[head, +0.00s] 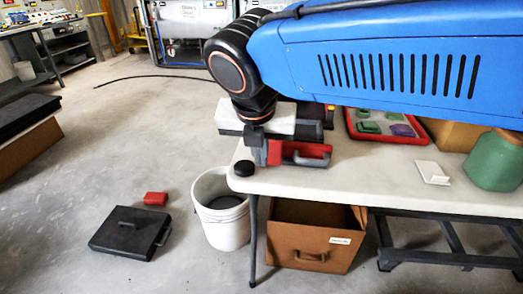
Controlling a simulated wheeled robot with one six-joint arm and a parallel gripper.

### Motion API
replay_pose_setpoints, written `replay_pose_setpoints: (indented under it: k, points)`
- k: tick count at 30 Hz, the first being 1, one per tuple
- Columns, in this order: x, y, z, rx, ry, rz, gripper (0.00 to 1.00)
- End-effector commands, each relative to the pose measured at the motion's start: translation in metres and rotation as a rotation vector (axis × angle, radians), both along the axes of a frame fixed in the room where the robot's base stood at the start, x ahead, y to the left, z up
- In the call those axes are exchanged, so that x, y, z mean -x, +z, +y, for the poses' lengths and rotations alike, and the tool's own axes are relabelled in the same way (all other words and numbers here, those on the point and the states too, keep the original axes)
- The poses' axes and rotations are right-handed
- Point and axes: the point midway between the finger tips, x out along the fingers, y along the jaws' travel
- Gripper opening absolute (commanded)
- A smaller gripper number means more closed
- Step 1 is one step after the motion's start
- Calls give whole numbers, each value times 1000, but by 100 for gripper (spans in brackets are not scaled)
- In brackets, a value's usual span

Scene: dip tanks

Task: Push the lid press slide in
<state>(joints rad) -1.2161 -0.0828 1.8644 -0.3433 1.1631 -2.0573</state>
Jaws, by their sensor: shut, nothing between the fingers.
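My gripper (257,153) points down at the left end of the white table, below my black wrist. It looks shut, with nothing seen between the fingers. Just right of it is a red block with a dark grey handle-like bar (312,158), perhaps the lid press slide. Behind it lies a white and grey block (292,110), perhaps the press body. My gripper overlaps the red part's left side in the picture; I cannot tell whether they touch. My wrist and blue arm hide part of the press area, so how far in the slide sits cannot be told.
The white table (385,178) also holds a black puck (244,168), a red tray (418,138), a white card (432,173) and a green jar (494,161). A white bucket (222,226), brown drawer box (312,242), black case (128,232) and red block (156,198) are below.

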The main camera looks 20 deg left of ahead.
Motion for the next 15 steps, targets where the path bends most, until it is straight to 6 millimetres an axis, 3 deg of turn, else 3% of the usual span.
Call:
replay_pose_setpoints:
  k: [11, 15]
  points:
    - [-24, -64, 5, 2, -2, 2, 0]
    - [-44, -65, 10, -1, -5, 1, 0]
